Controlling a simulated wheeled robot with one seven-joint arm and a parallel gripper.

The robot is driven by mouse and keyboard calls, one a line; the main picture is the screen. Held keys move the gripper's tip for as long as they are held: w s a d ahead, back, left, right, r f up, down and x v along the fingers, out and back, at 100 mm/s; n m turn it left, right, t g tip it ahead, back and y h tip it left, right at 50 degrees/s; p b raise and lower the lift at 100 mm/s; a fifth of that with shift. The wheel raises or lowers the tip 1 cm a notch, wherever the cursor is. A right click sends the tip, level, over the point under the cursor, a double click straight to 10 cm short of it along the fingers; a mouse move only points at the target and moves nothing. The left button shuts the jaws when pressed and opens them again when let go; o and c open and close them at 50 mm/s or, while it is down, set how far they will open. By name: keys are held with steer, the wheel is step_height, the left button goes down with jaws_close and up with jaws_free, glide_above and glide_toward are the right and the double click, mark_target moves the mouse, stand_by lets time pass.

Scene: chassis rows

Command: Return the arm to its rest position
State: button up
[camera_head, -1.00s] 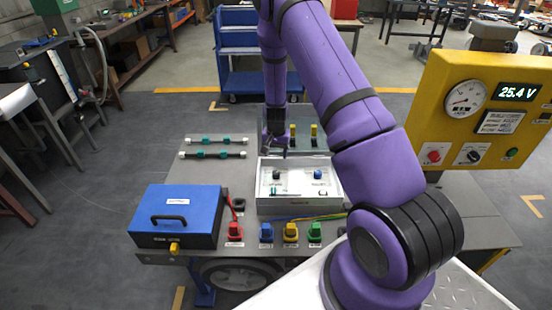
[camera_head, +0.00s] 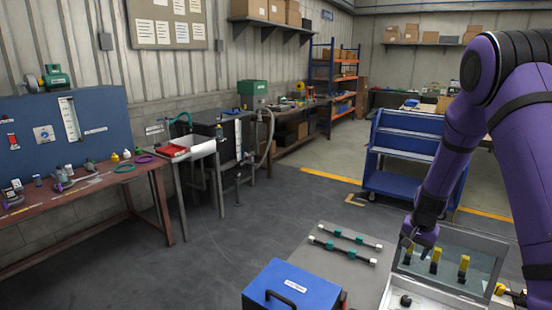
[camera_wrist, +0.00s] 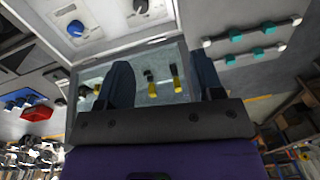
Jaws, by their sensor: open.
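My arm is purple with black bands and runs down the right side of the head view. My gripper (camera_head: 420,240) hangs by the upright lid of the pale grey case, near its left end. In the wrist view my gripper (camera_wrist: 165,78) shows two dark fingers spread apart with nothing between them. The case (camera_head: 415,297) stands open on the grey bench, partly cut off by the frame edge. Its see-through lid (camera_head: 448,268) shows yellow-and-black pieces (camera_head: 463,268) behind it. The case's knobs and white panel (camera_wrist: 95,22) show at the wrist view's top.
A blue box (camera_head: 300,285) with a black handle sits left of the case. Two dark rods with teal and white fittings (camera_head: 345,245) lie behind it. A blue cart (camera_head: 405,150) stands beyond the bench. The floor (camera_head: 240,245) between bench and left-hand tables is clear.

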steer(key=s+a+r+n+t, duration=0.1)
steer(key=s+a+r, duration=0.25)
steer(key=r, duration=0.45)
steer(key=s+a+r+n, duration=0.15)
steer(key=s+r, duration=0.25)
steer(key=r, duration=0.4)
steer(key=s+a+r+n+t, duration=0.1)
steer(key=s+a+r, duration=0.25)
steer(key=r, duration=0.55)
steer(key=s+a+r+n+t, duration=0.1)
steer(key=s+r, duration=0.4)
steer(key=s, duration=0.7)
steer(key=s+a+r+n+t, duration=0.1)
steer(key=s+a+r+n, duration=0.1)
steer(key=s, duration=0.9)
step_height(320, 180, up, 3)
steer(key=shift+s+a+f+n, duration=0.15)
steer(key=shift+s+a+n, duration=0.25)
steer(key=shift+n, duration=0.25)
steer(key=shift+w, duration=0.15)
